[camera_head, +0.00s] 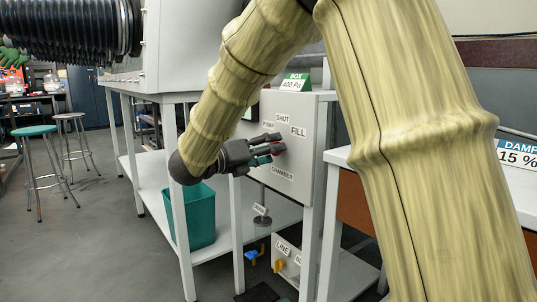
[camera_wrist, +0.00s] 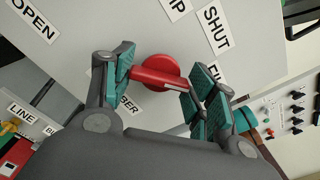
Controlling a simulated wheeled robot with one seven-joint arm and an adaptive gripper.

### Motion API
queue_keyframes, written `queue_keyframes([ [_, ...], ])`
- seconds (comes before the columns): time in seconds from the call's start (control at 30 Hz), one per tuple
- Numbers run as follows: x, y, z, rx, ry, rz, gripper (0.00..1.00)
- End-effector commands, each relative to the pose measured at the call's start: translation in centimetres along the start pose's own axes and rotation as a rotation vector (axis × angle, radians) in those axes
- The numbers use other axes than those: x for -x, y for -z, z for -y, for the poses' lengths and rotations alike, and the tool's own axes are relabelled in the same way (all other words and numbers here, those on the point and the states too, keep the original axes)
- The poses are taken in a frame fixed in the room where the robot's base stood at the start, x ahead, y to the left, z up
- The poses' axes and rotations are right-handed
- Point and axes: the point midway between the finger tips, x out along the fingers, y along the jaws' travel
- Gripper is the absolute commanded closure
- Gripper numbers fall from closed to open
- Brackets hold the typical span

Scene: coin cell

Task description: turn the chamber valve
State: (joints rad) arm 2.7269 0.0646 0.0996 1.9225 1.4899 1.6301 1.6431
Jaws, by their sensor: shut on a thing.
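The chamber valve is a red round hub with a red bar handle (camera_wrist: 158,78) on a pale grey panel (camera_head: 308,165). The panel carries the labels PUMP, SHUT, FILL and CHAMBER. My gripper (camera_head: 279,144) reaches the panel from the left in the head view, between SHUT above and CHAMBER below. In the wrist view, its teal-padded fingers (camera_wrist: 160,84) stand either side of the handle, shut on it. The fingers hide most of the valve in the head view, and part of the CHAMBER and FILL labels in the wrist view.
A sign reading BOX 400 Pa (camera_head: 293,83) stands on top of the panel. Below are a teal bin (camera_head: 196,217) and a yellow valve handle (camera_head: 279,266) by a LINE label. A DAMP 15 % sign (camera_head: 517,154) is at right. Stools (camera_head: 36,130) stand on open floor at left.

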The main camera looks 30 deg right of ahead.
Motion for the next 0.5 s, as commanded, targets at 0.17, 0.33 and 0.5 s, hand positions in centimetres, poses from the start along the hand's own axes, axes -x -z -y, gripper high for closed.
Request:
queue_keyframes([
  [0.17,0.05,0.16,-0.09,-0.001,-0.002,-0.002,0.67],
  [0.33,0.05,0.17,-0.10,0.000,-0.002,-0.002,0.67],
  [0.5,0.04,0.13,-0.08,-0.001,-0.001,-0.002,0.21],
])
